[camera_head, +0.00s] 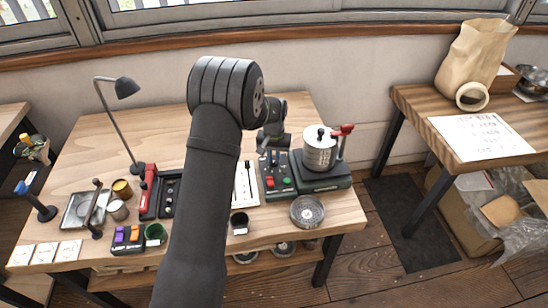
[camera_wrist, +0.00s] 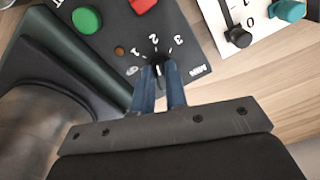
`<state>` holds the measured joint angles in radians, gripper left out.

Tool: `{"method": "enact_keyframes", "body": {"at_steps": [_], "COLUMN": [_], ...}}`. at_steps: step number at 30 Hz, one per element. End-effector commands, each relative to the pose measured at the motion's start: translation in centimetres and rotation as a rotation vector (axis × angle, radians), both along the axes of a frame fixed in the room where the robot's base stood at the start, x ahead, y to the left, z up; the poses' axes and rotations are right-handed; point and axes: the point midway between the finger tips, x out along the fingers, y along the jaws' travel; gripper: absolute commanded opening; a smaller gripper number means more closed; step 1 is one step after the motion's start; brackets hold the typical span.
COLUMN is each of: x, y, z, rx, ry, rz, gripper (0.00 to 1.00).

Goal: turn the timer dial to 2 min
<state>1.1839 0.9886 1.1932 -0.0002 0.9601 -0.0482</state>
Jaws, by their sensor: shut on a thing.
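The timer dial (camera_wrist: 158,66) is a small dark knob on a dark control panel (camera_wrist: 115,22). In the wrist view, printed numbers arc around its far side, with a 2 near the middle and a 3 to the right. A pale pointer mark shows on the dial, roughly towards the 2; its exact alignment is hard to tell. My gripper (camera_wrist: 160,85) is shut on the dial, its two blue fingers on either side and hiding part of it. In the head view, my gripper (camera_head: 274,156) is over the back of the green control panel (camera_head: 280,186).
A metal pot (camera_head: 320,150) with a red handle (camera_head: 343,130) stands right of the panel. A white panel with sliders (camera_head: 246,184) lies to the left. A round metal dish (camera_head: 307,211) is in front. A green button (camera_wrist: 87,20) and a red button (camera_wrist: 142,5) are near the dial.

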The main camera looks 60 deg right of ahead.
Motion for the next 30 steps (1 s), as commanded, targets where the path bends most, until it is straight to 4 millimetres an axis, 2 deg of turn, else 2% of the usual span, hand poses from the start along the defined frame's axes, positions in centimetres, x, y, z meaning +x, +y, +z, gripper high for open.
{"method": "enact_keyframes", "body": {"at_steps": [6,7,10,18,22,26,30], "x": [0.0,0.0,0.0,0.0,0.0,0.0,0.0], "y": [0.0,-0.1,0.0,0.0,-0.1,-0.1,-0.1], "z": [0.1,0.1,0.1,0.1,0.8,2.9,6.2], "rx": [-0.002,-0.002,-0.001,-0.001,-0.003,-0.005,-0.005], "ry": [-0.001,-0.001,0.0,0.0,-0.001,-0.002,-0.002], "rz": [0.001,0.001,0.001,0.001,0.001,0.001,0.001], "gripper": [0.0,0.15,0.34,0.35,0.35,0.35,0.35]}}
